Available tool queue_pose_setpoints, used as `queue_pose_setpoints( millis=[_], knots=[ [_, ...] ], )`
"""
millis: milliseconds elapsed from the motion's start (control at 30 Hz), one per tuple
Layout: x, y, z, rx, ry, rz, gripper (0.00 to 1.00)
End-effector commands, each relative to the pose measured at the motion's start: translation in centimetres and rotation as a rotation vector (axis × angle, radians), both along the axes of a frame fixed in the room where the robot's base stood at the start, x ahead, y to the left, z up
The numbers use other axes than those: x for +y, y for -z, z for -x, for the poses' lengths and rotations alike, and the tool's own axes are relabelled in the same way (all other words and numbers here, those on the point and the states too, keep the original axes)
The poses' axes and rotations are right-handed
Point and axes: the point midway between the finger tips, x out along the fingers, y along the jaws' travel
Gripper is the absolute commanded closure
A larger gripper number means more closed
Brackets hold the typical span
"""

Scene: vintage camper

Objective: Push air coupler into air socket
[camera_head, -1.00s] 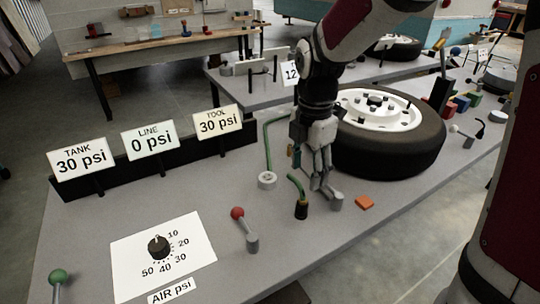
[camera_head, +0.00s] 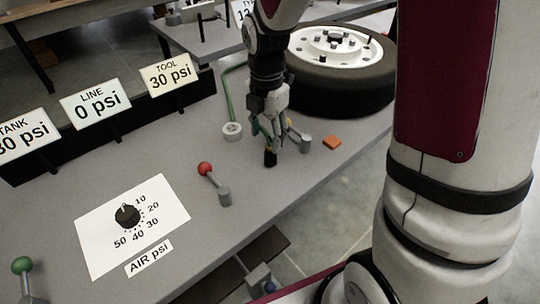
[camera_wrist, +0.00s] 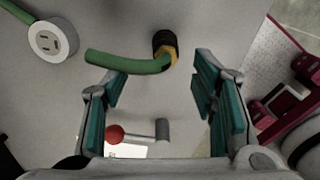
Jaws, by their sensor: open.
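The air coupler (camera_head: 270,158) is a small black piece with a brass-coloured collar and a short bent green hose. It stands on the grey bench and also shows in the wrist view (camera_wrist: 164,42). The round white fitting (camera_head: 232,131), seemingly the air socket, lies left of it with a green line running to it. It shows slots in the wrist view (camera_wrist: 46,40). My gripper (camera_head: 281,143) is low over the bench close to the coupler. In the wrist view its teal-padded fingers (camera_wrist: 160,78) are apart and empty, with the coupler beyond their tips.
A red-knobbed lever (camera_head: 211,180) stands in front. An orange block (camera_head: 332,143) and a grey stub (camera_head: 305,143) are right of my gripper; a tyre (camera_head: 340,85) lies behind. The gauge signs (camera_head: 95,103) read tank 30, line 0, tool 30 psi. A dial (camera_head: 127,215) sits front left.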

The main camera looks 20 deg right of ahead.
Motion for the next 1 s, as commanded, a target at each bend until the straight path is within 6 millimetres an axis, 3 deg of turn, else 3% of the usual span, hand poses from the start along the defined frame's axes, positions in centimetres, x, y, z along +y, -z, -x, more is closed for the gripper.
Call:
queue_pose_setpoints(
  millis=[133, 567, 833, 1000],
  knots=[
    [0.0, 1.7, 0.0, 0.002, -0.001, 0.0, 0.47],
    [-0.1, 2.2, 0.0, 0.0, 0.0, 0.0, 0.47],
    [-0.8, 5.9, 0.3, 0.004, 0.0, 0.0, 0.47],
    [-0.8, 7.1, 0.2, -0.001, -0.001, 0.0, 0.47]
  ],
)
